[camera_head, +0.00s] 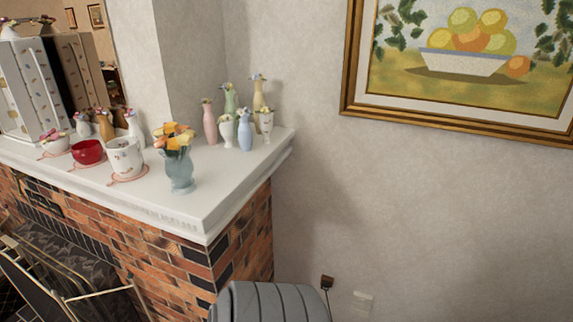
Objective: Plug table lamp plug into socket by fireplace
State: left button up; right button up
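A small dark brown piece (327,282), which looks like a plug, shows low against the wall with a thin dark cord running down from it. I cannot tell whether it is in a socket or apart from the wall. A pale plate (362,301), which looks like the wall socket, is to its right at the bottom edge. A grey ribbed rounded object (270,302), possibly the table lamp's shade, rises at the bottom centre beside the fireplace (160,262); its lower part is cut off. Neither of my grippers is in view.
The white mantel shelf (215,208) juts out above the brick. It bears several vases, a blue vase with orange flowers (180,170), a red cup (88,152) and a white pot (125,157). A framed fruit painting (465,120) hangs right. Metal fireplace furniture (100,294) stands lower left.

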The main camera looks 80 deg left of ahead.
aim_at(325, 285)
jog(key=u, duration=2.25)
